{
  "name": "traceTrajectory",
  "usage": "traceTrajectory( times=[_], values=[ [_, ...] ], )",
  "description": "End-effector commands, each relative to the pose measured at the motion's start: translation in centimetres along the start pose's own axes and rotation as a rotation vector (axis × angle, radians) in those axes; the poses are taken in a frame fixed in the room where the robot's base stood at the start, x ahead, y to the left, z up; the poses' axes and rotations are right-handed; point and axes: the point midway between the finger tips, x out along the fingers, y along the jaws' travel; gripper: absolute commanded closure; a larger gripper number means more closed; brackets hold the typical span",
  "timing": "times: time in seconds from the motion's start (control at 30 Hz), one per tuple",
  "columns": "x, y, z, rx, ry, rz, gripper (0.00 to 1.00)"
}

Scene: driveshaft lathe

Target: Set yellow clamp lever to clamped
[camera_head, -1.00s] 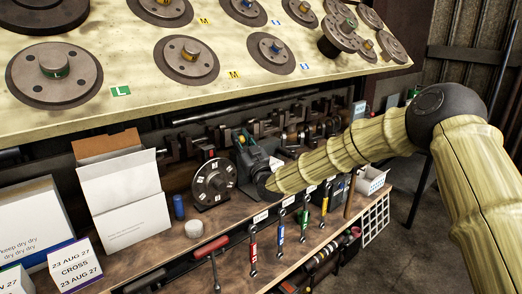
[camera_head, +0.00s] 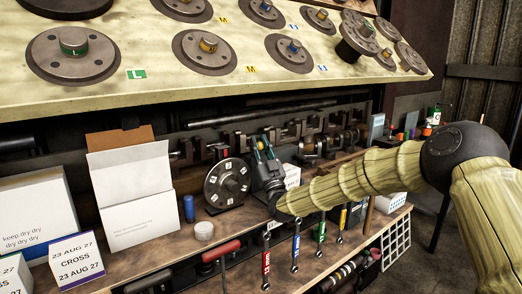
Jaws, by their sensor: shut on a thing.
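My gripper (camera_head: 263,155) is at the end of my pale, sleeved arm, in the middle of the head view. Its dark body points up and away, and its greenish fingertips are close together. The yellow clamp lever (camera_head: 260,145) shows only as a small yellow piece between the fingertips, and my gripper is shut on it. Most of the lever and its mount are hidden by the gripper. The lever's exact angle is too small to tell.
A dark round dial (camera_head: 227,183) stands close left of my gripper. Wrenches with coloured handles (camera_head: 296,247) hang along the bench front (camera_head: 165,262). An open white box (camera_head: 133,190) and a blue cylinder (camera_head: 189,208) stand left. A pale board with flanged discs (camera_head: 200,75) overhangs behind.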

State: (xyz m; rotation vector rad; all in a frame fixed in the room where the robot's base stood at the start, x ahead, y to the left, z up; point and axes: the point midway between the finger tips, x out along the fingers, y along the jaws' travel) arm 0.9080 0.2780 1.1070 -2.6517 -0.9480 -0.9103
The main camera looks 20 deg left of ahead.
Motion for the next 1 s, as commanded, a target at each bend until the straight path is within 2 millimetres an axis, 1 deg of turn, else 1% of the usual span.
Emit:
traceTrajectory(
  times=[0.4,0.43,0.53,0.87,1.0],
  values=[
    [0.0,0.1,0.0,0.001,0.003,0.001,1.0],
    [0.0,0.1,0.0,0.001,0.003,0.001,0.71],
    [0.0,0.0,0.0,0.001,0.003,0.001,0.53],
    [-0.1,0.0,0.0,0.001,0.002,0.0,0.53],
    [-1.1,0.0,0.0,0.001,0.002,0.001,0.53]
  ],
)
